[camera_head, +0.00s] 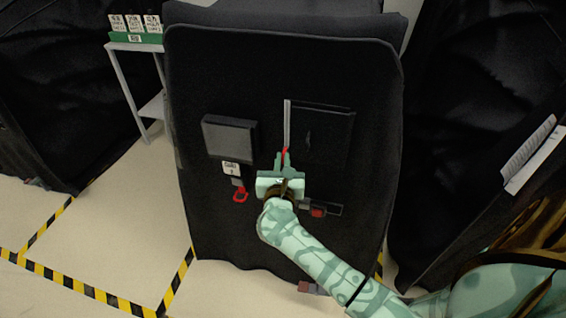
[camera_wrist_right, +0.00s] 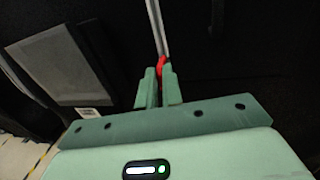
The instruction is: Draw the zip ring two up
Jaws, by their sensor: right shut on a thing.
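A black covered cart (camera_head: 350,200) stands in front of me. A light grey zip strip (camera_head: 287,122) runs upright on its front and also shows in the right wrist view (camera_wrist_right: 156,28). At the strip's lower visible end is a small red zip ring (camera_wrist_right: 161,66), which also shows in the head view (camera_head: 285,151). My right gripper (camera_head: 283,160) is shut on this red ring, with its fingers (camera_wrist_right: 159,78) pointing up along the strip. The gripper hides the cover just below. My left gripper is not in view.
A grey flap pocket (camera_head: 230,136) and a dark panel (camera_head: 322,133) flank the strip. Another red ring (camera_head: 240,196) hangs below a white label (camera_head: 231,169). A small table (camera_head: 138,48) with cards stands back left. Other black covers stand at both sides. Striped tape (camera_head: 92,291) marks the floor.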

